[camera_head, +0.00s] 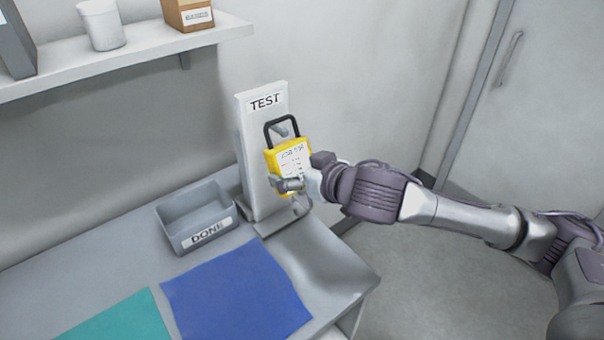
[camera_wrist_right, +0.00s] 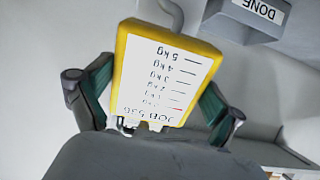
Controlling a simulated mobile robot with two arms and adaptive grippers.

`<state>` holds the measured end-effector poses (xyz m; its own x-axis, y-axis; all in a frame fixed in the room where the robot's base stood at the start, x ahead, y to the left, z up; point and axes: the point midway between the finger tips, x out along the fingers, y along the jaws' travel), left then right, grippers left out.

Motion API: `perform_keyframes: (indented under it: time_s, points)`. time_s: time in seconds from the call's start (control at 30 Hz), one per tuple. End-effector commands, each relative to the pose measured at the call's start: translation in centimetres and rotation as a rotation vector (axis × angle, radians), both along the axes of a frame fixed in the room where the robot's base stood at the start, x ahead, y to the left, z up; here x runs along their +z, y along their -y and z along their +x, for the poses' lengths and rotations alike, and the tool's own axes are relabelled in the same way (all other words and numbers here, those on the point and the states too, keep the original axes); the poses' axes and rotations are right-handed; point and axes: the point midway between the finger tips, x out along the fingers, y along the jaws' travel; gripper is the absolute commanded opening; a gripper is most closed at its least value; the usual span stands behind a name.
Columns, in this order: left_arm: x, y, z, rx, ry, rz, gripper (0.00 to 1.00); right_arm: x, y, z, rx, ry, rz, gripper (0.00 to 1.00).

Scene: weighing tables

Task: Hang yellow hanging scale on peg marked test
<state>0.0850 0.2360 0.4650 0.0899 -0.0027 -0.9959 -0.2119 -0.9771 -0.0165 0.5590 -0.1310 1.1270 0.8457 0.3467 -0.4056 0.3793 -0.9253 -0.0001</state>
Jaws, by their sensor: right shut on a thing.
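The yellow hanging scale (camera_head: 272,161) has a white label, a black loop handle on top and a grey hook below. It hangs roughly upright in front of the white stand (camera_head: 254,170) marked TEST. A grey peg (camera_head: 283,129) shows within the loop's opening; I cannot tell whether the loop is around it or in front of it. My right gripper (camera_head: 297,184) is shut on the scale's body. In the right wrist view, the fingers (camera_wrist_right: 150,105) press both sides of the scale (camera_wrist_right: 123,65), whose label reads upside down. My left gripper is not in view.
A grey bin (camera_head: 184,238) marked DONE stands left of the stand on the grey table (camera_head: 80,280). Blue (camera_head: 235,292) and teal (camera_head: 120,320) mats lie in front. A wall shelf (camera_head: 130,58) holds a white cup and a brown box. Open floor lies to the right.

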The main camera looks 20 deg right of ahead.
Motion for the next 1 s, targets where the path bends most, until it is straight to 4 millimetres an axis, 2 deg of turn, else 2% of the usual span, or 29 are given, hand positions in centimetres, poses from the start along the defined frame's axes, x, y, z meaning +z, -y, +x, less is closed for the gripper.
perform_keyframes:
  time_s: [0.4,1.0]
  points:
    - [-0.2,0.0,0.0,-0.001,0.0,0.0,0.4,-0.7,-0.8,1.8,0.0,0.002,0.001,0.45]
    - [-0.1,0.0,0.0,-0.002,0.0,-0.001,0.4,-1.1,-0.9,2.1,0.0,0.004,0.001,0.45]
